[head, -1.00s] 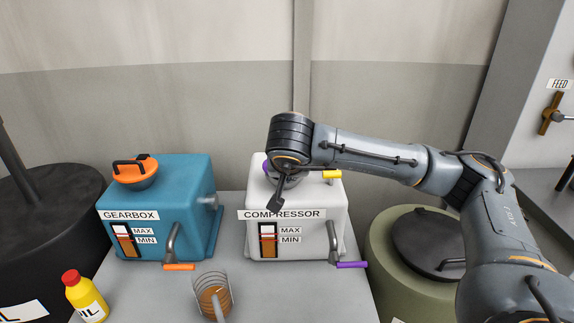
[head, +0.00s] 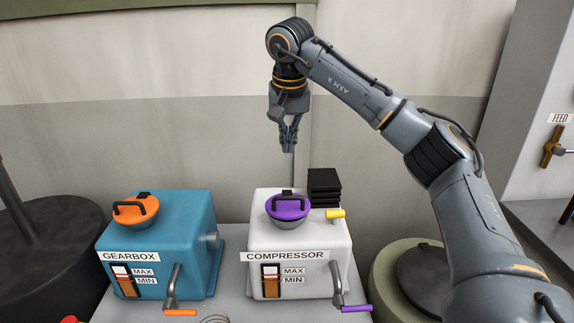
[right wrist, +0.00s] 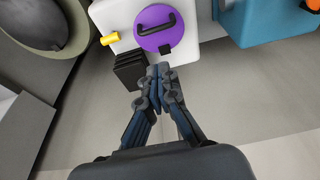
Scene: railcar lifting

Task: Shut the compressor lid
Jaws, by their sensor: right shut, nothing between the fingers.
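The white compressor (head: 298,232) stands on the grey bench, with its label on the front. Its purple lid (head: 288,207) with a dark handle sits flat over the grey filler neck on top, and looks shut. In the right wrist view the purple lid (right wrist: 160,28) lies at the top, beyond the fingertips. My right gripper (head: 288,150) hangs above and behind the compressor, pointing down, shut and empty, apart from the lid. Its closed fingers also show in the right wrist view (right wrist: 160,70). My left gripper is not in view.
The blue gearbox (head: 160,240) with an orange lid (head: 135,209) stands to the left. A black finned block (head: 324,187) and a yellow knob (head: 335,214) are at the compressor's right. A purple-handled lever (head: 356,308) sticks out in front.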

